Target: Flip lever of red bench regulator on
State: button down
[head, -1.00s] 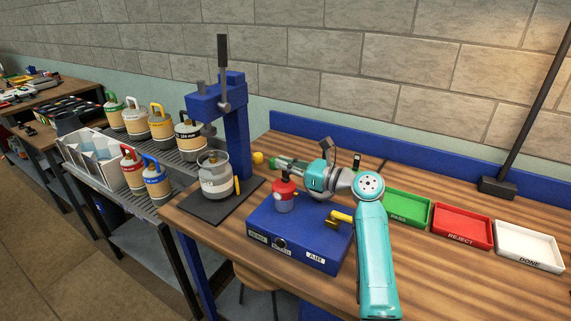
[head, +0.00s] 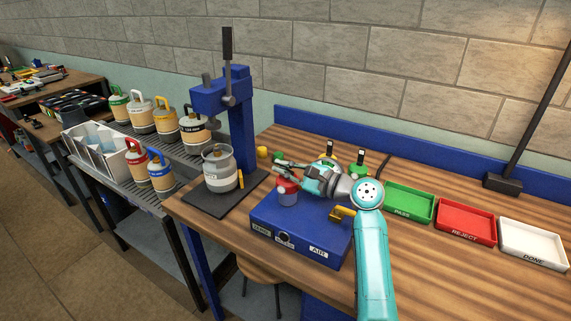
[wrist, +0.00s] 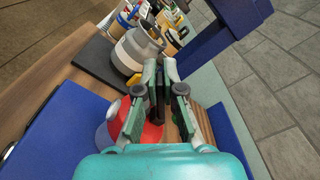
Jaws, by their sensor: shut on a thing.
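The red bench regulator (head: 288,190) sits on the blue box (head: 283,224) marked AIR on the bench, its top partly hidden by my gripper (head: 279,172). In the wrist view the red body (wrist: 152,134) lies below and between the fingers. My gripper (wrist: 159,68) is shut on a dark lever (wrist: 160,98) above the regulator. The exact angle of the lever is hard to tell behind the fingers.
A grey canister (head: 218,170) stands on a dark mat under the blue press (head: 238,120). Green, red (head: 466,222) and white trays line the right side. Bare bench lies in front of them.

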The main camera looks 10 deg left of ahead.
jog(key=n, duration=0.1)
jog(key=f+n, duration=0.1)
jog(key=n, duration=0.1)
jog(key=s+f+n, duration=0.1)
jog(key=n, duration=0.1)
jog(key=shift+a, duration=0.2)
dwell(0.4)
jog(key=c, duration=1.3)
grip_release()
jog(key=shift+f, duration=0.1)
